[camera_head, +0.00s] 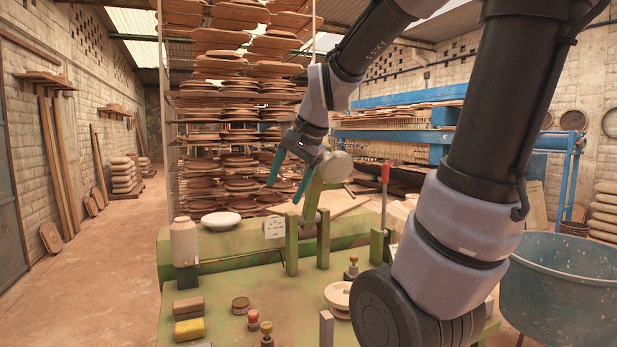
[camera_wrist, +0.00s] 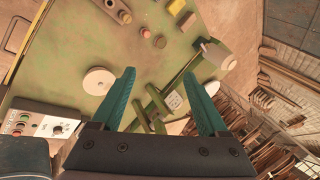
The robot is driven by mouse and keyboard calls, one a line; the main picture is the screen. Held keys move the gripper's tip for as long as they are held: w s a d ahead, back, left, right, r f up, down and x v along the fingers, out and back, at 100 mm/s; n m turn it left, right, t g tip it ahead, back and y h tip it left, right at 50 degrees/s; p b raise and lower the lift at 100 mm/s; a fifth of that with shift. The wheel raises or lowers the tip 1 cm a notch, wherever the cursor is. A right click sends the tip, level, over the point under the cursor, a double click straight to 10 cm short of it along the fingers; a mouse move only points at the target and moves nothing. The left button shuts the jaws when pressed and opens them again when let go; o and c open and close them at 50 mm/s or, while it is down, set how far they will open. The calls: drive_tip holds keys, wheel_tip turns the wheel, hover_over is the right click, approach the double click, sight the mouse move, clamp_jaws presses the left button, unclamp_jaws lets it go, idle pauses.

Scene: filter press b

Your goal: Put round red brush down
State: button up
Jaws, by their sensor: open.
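A small round piece with a red top (camera_head: 253,318) stands on the green table (camera_head: 290,290) and looks like the round red brush. In the wrist view a small reddish piece (camera_wrist: 145,31) on the tabletop appears to be the same one. My gripper (camera_head: 288,184) is open, with two teal fingers apart and nothing between them. It hangs above the back of the green table, well away from the red-topped piece. In the wrist view the open fingers (camera_wrist: 160,73) show only the green surface and frame between them.
Beside the red-topped piece stand a round brownish pot (camera_head: 240,305) and a brown-topped knob (camera_head: 266,333). Brown and yellow blocks (camera_head: 189,329) lie left. A bottle (camera_head: 184,242), white bowl (camera_head: 221,220) and upright green posts (camera_head: 292,245) stand farther back. A blue tub (camera_head: 560,295) is right.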

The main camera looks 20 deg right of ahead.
drive_tip(key=s+d+r+n+t, duration=0.1)
drive_tip(key=s+r+n, duration=0.2)
drive_tip(key=s, duration=0.6)
drive_tip(key=n, duration=0.2)
drive_tip(key=shift+s+n+t, duration=0.35)
drive_tip(key=shift+n+t, duration=0.05)
idle(0.3)
